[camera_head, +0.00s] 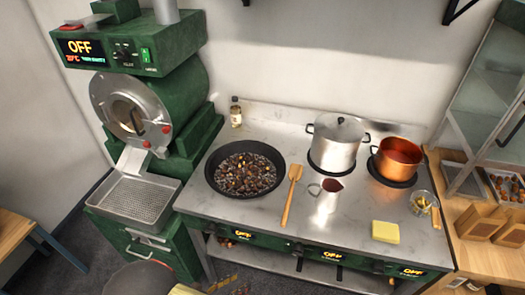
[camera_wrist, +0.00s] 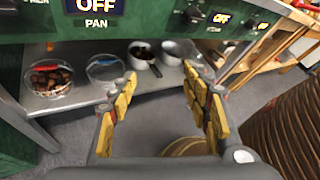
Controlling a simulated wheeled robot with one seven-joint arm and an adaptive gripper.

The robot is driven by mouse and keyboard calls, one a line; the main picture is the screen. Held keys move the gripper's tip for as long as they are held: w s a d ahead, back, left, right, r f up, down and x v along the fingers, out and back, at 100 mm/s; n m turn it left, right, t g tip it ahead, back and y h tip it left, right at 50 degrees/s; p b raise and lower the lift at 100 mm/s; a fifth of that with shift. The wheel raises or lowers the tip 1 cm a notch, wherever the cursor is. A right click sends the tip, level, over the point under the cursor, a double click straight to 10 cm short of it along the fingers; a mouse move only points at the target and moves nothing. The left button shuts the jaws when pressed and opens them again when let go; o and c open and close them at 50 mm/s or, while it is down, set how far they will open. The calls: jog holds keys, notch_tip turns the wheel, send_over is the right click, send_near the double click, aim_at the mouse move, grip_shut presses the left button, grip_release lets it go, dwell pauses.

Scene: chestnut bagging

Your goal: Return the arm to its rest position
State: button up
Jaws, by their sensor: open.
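My gripper (camera_wrist: 160,80) shows in the wrist view with its two yellow-padded fingers spread wide apart. Nothing is held between them. The fingers point toward the lower shelf (camera_wrist: 80,101) under the stove, beneath the front panel marked OFF and PAN. In the head view most of my arm is out of sight. A dark rounded shape and a yellow piece at the bottom edge there may be part of my gripper, but I cannot tell.
The steel stove top (camera_head: 345,225) holds a pan of chestnuts (camera_head: 245,171), a steel pot (camera_head: 334,148) and a copper pot (camera_head: 397,159). A green roaster (camera_head: 175,95) stands left. Glass bowls (camera_wrist: 48,78) sit on the shelf. A brown ribbed object (camera_wrist: 290,130) is close at right.

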jog(key=s+d+r+m+g+y, duration=0.1)
jog(key=s+d+r+m+y, duration=0.1)
jog(key=d+r+m, duration=0.7)
jog(key=s+d+r+m+g+y, duration=0.1)
jog(key=d+r+m+y, duration=0.3)
jog(key=d+r+m, duration=0.5)
jog(key=s+d+r+m+g+y, duration=0.1)
jog(key=s+d+r+m+y, duration=0.2)
jog(key=d+r+m, duration=0.6)
jog(key=shift+d+r+m+y, duration=0.5)
jog(key=shift+r+m, duration=1.3)
jog(key=shift+r, duration=4.65)
jog(key=shift+a, duration=0.15)
